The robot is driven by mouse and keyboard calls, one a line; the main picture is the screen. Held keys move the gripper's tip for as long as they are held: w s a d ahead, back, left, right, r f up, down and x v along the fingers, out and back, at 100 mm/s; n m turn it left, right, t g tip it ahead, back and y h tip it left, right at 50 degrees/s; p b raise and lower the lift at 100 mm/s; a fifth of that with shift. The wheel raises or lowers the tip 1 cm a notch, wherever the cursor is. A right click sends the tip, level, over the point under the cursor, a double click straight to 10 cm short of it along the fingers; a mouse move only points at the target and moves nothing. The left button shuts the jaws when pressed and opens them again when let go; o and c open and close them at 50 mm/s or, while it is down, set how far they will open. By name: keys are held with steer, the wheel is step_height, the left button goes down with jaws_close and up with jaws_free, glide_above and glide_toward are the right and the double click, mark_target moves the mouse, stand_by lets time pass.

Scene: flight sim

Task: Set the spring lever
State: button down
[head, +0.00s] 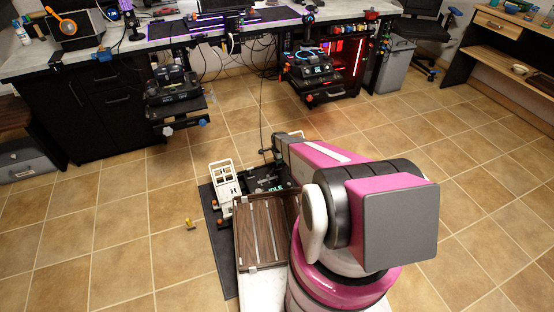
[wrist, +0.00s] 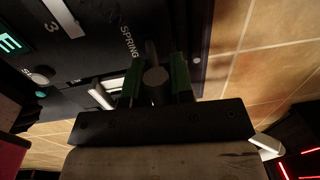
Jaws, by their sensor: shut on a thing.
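In the wrist view, the spring lever (wrist: 155,76) is a dark grey rod with a round end, beside the white word SPRING on a black panel (wrist: 85,55). My gripper (wrist: 157,78) has its two green-padded fingers on either side of the lever and is shut on it. How far the lever is tilted I cannot tell. In the head view, the black device (head: 268,184) with green lit letters stands on the floor mat beyond my arm. The lever is too small or hidden to make out there.
A long desk (head: 115,65) runs along the back. The tiled floor on the right is clear.

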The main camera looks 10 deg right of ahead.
steer(key=shift+s+d+t+y, duration=0.15)
steer(key=shift+s+t, duration=0.25)
steer(key=shift+t, duration=0.7)
steer(key=shift+s+t+y, duration=0.25)
steer(key=shift+s+t, duration=0.1)
steer(key=shift+t, duration=0.75)
steer(key=c, duration=1.1)
jaws_free()
steer(key=shift+s, duration=0.2)
steer(key=v, duration=1)
steer(key=shift+s+r, duration=0.1)
steer(key=shift+r, duration=0.15)
